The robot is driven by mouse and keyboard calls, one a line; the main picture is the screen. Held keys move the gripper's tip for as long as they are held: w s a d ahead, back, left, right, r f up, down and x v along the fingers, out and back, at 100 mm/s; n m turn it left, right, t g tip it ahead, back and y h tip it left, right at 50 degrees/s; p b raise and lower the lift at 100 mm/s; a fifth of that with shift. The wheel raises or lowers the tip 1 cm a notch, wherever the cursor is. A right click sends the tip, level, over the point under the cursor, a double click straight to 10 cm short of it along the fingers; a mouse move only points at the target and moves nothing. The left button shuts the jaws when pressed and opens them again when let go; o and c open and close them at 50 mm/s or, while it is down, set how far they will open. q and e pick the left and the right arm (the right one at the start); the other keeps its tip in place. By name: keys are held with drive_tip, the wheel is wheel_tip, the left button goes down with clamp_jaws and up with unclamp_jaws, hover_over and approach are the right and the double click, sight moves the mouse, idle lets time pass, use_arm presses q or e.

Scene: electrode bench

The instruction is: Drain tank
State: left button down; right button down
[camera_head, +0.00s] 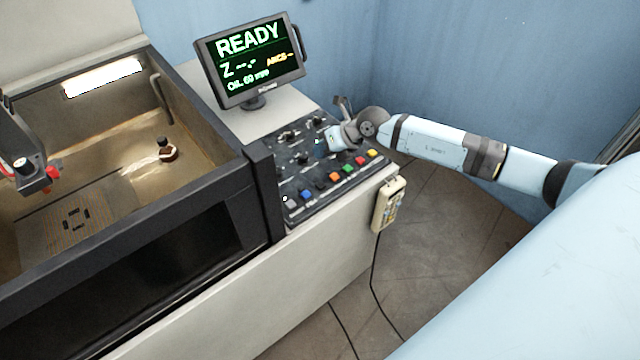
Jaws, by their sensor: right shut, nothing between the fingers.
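The tank (130,236) is the dark-rimmed open basin at the left, with brownish liquid inside. The control panel (312,200) is to the right of the tank, with knobs at the back and a front row of coloured buttons. These include a blue button (306,194), an orange button (334,177), a green button (348,168) and a red button (360,160). My right gripper (322,146) is shut and empty over the panel's back right part. It hides some controls, and I cannot tell if it touches any. My left gripper is out of view.
A monitor (250,60) behind the panel reads READY, Z --.- and what looks like OIL 60 mm. A beige handheld pendant (387,206) hangs on the cabinet's right side, its cable running to the floor. A machine head (22,150) overhangs the tank's left. The floor at right is clear.

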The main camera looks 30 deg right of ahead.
sight(322, 183)
wheel_tip(322, 183, down, 8)
drive_tip(key=b, duration=0.6)
drive_tip(key=shift+a+f, duration=0.1)
drive_tip(key=shift+f, duration=0.3)
idle(0.5)
idle(0.7)
idle(0.3)
drive_tip(key=shift+f, duration=0.4)
